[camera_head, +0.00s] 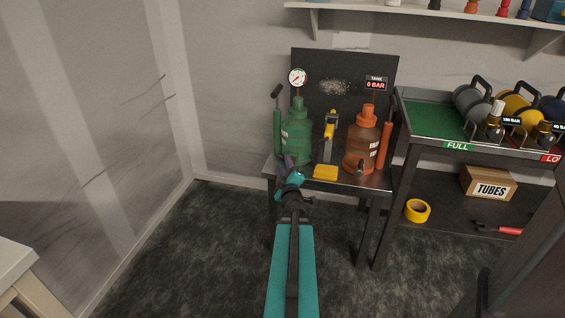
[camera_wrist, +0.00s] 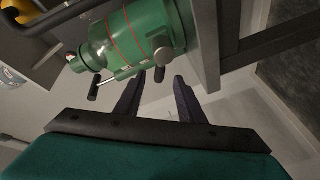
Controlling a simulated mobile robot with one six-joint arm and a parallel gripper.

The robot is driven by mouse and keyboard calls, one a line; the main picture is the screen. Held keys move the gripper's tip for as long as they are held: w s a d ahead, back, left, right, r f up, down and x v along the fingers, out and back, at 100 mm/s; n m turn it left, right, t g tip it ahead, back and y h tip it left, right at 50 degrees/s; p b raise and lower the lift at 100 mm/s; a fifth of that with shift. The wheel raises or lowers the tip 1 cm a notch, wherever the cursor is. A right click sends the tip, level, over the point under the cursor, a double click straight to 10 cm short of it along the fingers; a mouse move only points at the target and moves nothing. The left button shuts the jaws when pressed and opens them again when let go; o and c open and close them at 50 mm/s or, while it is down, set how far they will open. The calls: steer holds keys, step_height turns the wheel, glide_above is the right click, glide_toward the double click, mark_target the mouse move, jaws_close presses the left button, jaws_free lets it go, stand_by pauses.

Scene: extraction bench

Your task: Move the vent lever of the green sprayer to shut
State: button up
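The green sprayer (camera_head: 297,132) stands upright at the left of the small bench, with a round gauge (camera_head: 297,77) above it. In the wrist view the sprayer (camera_wrist: 150,30) appears on its side at the top. I cannot tell for sure which is the vent lever. My gripper (camera_wrist: 159,79) is open, its fingertips apart and close to the sprayer; a small dark end shows between them. In the head view my gripper (camera_head: 289,165) is in front of the sprayer's lower part.
An orange sprayer (camera_head: 361,142) stands to the right, under a display reading 0 BAR (camera_head: 376,84). A yellow-and-black tool (camera_head: 329,135) and a yellow block (camera_head: 325,172) are between them. A shelf rack with a green tray (camera_head: 430,118) and cylinders is further right. Floor at left is clear.

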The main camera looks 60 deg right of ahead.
mark_target(283, 159)
steer(key=shift+w+d, duration=0.3)
steer(key=shift+d, duration=0.1)
steer(key=shift+x, duration=2.35)
jaws_close()
